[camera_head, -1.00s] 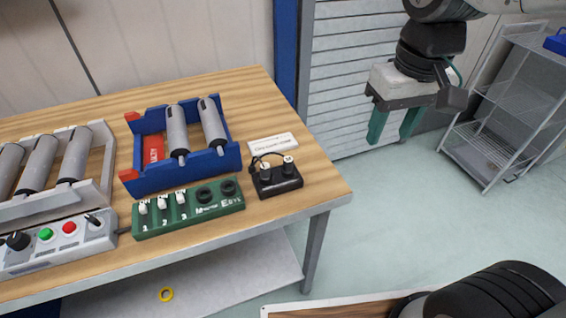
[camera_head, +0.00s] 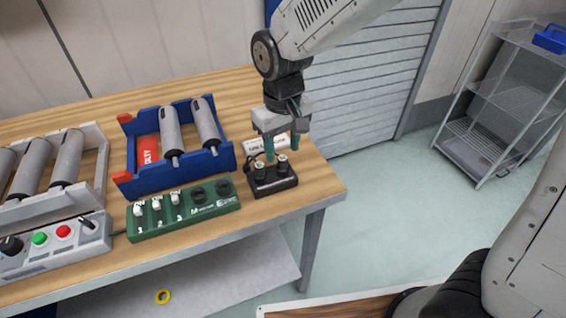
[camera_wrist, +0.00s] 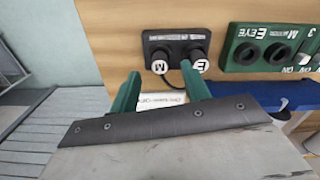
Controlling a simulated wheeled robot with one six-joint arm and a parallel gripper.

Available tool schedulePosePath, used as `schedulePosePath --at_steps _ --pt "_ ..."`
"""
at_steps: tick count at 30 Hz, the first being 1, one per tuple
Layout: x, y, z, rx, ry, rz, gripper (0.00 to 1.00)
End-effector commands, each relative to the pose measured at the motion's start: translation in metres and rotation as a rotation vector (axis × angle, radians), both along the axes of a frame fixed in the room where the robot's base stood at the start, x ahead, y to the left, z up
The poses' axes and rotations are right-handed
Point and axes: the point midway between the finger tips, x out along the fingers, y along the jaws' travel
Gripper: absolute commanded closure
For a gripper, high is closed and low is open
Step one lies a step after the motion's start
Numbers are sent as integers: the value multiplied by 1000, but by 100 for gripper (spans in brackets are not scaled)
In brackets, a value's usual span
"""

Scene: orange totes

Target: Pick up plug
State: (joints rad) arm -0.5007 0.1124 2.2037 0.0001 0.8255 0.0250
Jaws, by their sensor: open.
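Two plugs with white tops stand in a small black holder (camera_head: 275,184) near the right end of the table. The left plug (camera_head: 260,170) and the right plug (camera_head: 283,165) show in the head view. In the wrist view the plug marked M (camera_wrist: 160,64) is on the left and the plug marked E (camera_wrist: 200,64) on the right, with a dark cable between them. My gripper (camera_head: 282,148) is open and empty, its green fingers pointing down above and behind the holder. The fingers also show in the wrist view (camera_wrist: 160,92), short of the plugs.
A green panel (camera_head: 182,217) with switches and two round sockets lies left of the holder. A blue bin (camera_head: 180,178) with grey cylinders is behind it. A white label (camera_head: 268,141) lies behind the holder. The table's right edge is close.

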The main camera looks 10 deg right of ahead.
Motion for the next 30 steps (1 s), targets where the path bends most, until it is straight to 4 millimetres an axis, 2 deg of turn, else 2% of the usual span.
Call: schedulePosePath --at_steps 3,6,13,14,18,19,30 --pt "-1 -1 -17 -1 3 0 53" --pt "-1 -1 -24 -1 2 0 53" --pt "0 0 -25 0 0 0 53" --pt "0 0 -25 0 0 0 59" --pt "-1 0 -25 0 0 0 98" --pt "-1 0 -25 0 0 0 100" --pt "0 0 -22 0 -1 0 100"
